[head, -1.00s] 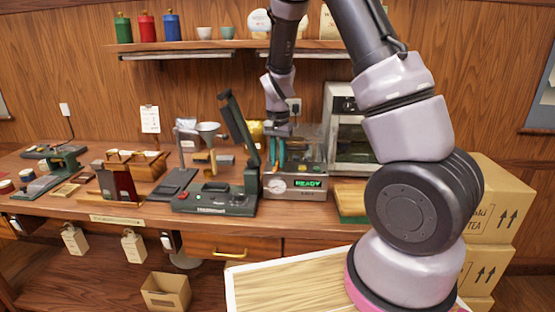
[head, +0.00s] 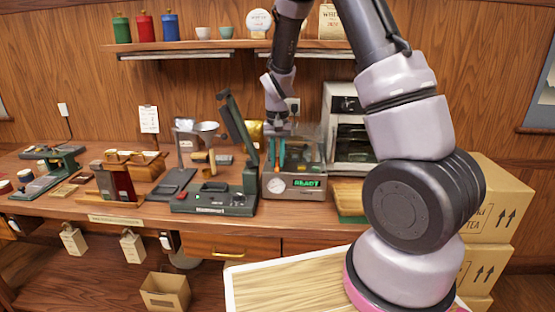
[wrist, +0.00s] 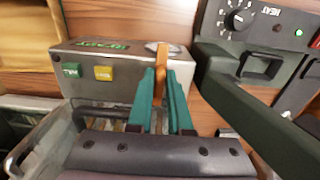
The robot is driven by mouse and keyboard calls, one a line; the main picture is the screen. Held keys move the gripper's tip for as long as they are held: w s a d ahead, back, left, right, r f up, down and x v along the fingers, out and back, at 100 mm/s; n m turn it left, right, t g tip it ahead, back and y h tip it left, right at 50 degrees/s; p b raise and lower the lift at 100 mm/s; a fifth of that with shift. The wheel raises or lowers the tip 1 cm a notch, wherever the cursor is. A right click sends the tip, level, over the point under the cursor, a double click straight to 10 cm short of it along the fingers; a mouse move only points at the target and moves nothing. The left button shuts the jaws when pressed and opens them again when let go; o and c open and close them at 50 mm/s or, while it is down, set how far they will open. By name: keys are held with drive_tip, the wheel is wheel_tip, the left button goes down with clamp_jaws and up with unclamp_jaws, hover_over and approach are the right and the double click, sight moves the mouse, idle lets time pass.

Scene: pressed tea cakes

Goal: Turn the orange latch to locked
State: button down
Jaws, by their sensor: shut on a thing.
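The orange latch (wrist: 160,60) is a narrow bar at the right part of the metal machine (wrist: 110,72), on its upper face. In the wrist view it points up and down the picture. My gripper (wrist: 161,85) has teal fingers shut on the latch, one on each side. In the head view, my gripper (head: 276,155) reaches down at the machine (head: 295,188), whose front has a dial and a green READY display. The latch's base and any lock marking are hidden or too small to read.
A green and black sealer (head: 215,200) with a raised arm stands close left of the machine. A clear-walled chamber (wrist: 40,140) lies beside my fingers. A silver oven (head: 350,145) is to the right. Cardboard boxes (head: 495,210) stand at the far right.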

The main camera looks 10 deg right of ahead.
sight(277, 160)
drive_tip(key=c, duration=0.9)
unclamp_jaws()
drive_tip(key=shift+r, duration=5.4)
